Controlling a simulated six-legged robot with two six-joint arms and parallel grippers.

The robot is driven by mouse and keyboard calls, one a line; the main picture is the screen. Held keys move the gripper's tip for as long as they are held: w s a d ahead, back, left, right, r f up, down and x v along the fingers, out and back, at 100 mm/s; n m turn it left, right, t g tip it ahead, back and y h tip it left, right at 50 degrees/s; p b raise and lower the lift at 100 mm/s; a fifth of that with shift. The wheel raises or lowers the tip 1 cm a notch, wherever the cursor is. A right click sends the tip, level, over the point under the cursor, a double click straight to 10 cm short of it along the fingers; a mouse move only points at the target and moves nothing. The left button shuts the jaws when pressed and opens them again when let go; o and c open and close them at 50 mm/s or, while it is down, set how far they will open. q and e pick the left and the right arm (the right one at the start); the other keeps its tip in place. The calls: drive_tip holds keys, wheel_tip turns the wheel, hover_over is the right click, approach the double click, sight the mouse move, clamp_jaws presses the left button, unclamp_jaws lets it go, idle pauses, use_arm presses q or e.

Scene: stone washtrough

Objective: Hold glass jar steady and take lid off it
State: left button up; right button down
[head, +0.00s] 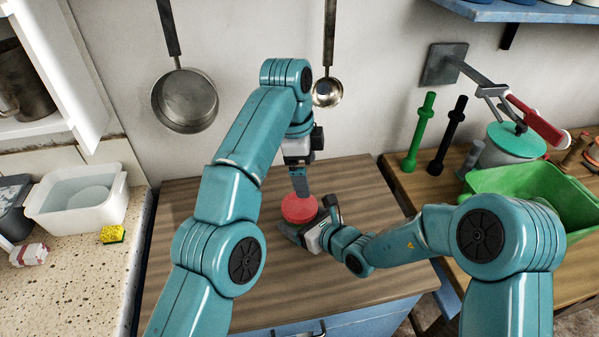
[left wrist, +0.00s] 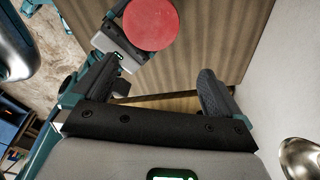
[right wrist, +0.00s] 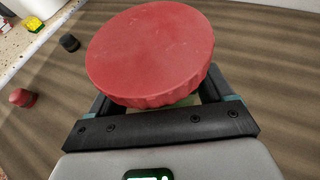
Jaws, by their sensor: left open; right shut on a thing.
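The glass jar's lid (head: 299,208) is a round red disc on the wooden top; it fills the top of the right wrist view (right wrist: 150,50). It sits on the jar, of which only a little greenish glass (right wrist: 186,101) shows below the rim. My right gripper (head: 313,228) is shut on the jar from the right, just under the lid. My left gripper (head: 300,188) points down above the lid, open and empty. In the left wrist view the lid (left wrist: 152,24) lies beyond its fingertips (left wrist: 158,84), not between them.
A small red thing (right wrist: 22,97) and a small dark thing (right wrist: 69,42) lie on the wooden top. A white basin (head: 85,205) and yellow sponge (head: 112,234) stand left. A green crate (head: 490,180) stands right.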

sight(300, 205)
use_arm(q)
drive_tip(key=m, duration=0.4)
drive_tip(key=s+m+y, duration=0.1)
drive_tip(key=m, duration=0.4)
drive_tip(key=a+m, duration=0.1)
drive_tip(key=m, duration=0.4)
drive_tip(key=shift+s+f+y, duration=0.15)
drive_tip(key=shift+f+y, duration=0.05)
drive_tip(key=shift+y, duration=0.2)
drive_tip(key=shift+f, duration=3.95)
drive_tip(key=c, duration=0.9)
use_arm(e)
unclamp_jaws()
